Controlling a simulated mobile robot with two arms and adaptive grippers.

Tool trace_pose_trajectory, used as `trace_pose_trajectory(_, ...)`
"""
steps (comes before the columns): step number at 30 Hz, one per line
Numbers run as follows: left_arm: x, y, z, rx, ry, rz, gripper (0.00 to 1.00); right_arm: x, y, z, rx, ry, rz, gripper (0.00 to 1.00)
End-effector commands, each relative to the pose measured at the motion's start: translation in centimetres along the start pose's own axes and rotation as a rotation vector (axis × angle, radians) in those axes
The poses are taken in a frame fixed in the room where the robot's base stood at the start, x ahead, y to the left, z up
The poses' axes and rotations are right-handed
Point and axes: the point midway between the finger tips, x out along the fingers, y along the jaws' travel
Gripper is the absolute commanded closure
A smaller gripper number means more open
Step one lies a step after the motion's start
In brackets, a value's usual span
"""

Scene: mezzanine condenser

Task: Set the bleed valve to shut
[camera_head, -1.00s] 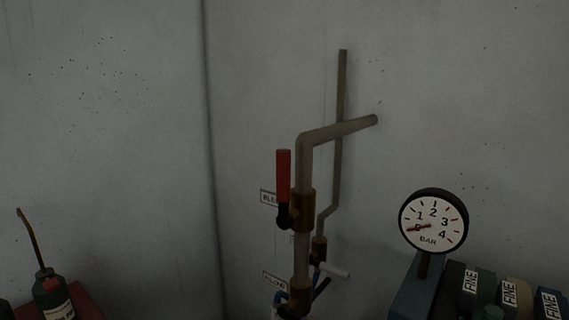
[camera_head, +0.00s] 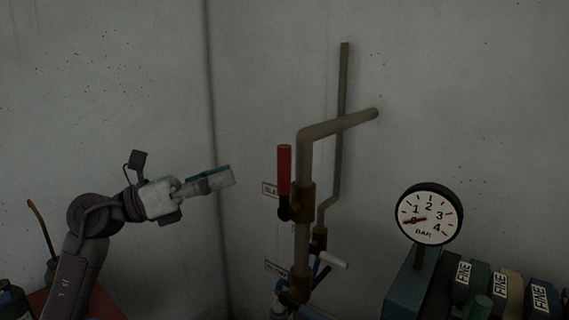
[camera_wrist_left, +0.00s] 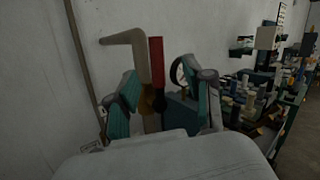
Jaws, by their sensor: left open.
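The bleed valve has a red lever handle (camera_head: 284,170) that points straight up, along the vertical pipe, in the head view. Its brass body (camera_head: 305,202) sits on that pipe beside a partly hidden label (camera_head: 270,189) beginning "BLE". My left gripper (camera_head: 224,177) is to the left of the red handle at about its height, apart from it and pointing right. In the left wrist view the red handle (camera_wrist_left: 157,62) shows between the two open, teal-padded fingers (camera_wrist_left: 165,104), beyond their tips. Nothing is between the fingers. My right gripper is not in view.
A pressure gauge (camera_head: 429,214), reading near 0 bar, stands right, by several items labelled FINE. An oil can (camera_head: 50,262) stands at left. Crowded shelving (camera_wrist_left: 262,100) shows at right in the wrist view.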

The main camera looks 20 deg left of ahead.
Motion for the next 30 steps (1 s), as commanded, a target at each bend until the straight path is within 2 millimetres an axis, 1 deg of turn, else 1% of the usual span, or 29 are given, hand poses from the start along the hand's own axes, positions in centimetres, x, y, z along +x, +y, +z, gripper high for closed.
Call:
trace_pose_trajectory(1, -0.5, -0.2, 0.8, 0.082, 0.065, 0.016, 0.48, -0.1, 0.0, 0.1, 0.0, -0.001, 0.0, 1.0)
trace_pose_trajectory(4, -1.3, -0.1, 1.2, 0.183, 0.164, 0.046, 0.48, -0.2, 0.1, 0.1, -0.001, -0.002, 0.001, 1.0)
trace_pose_trajectory(7, -1.7, 0.0, 1.3, 0.221, 0.21, 0.061, 0.48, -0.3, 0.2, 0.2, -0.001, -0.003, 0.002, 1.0)
trace_pose_trajectory(10, -1.0, 0.1, 1.2, 0.226, 0.217, 0.062, 0.48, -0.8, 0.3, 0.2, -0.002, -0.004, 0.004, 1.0)
trace_pose_trajectory(14, 1.0, 0.1, 1.0, 0.223, 0.216, 0.058, 0.48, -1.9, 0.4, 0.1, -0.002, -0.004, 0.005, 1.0)
trace_pose_trajectory(24, 8.1, 0.7, -0.4, 0.219, 0.213, 0.057, 0.48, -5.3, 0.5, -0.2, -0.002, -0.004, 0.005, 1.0)
trace_pose_trajectory(27, 9.6, 0.9, -0.9, 0.22, 0.214, 0.058, 0.48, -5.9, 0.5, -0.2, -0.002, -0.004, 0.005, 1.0)
trace_pose_trajectory(30, 10.7, 1.1, -1.2, 0.219, 0.214, 0.06, 0.48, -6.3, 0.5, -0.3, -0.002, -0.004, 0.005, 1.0)
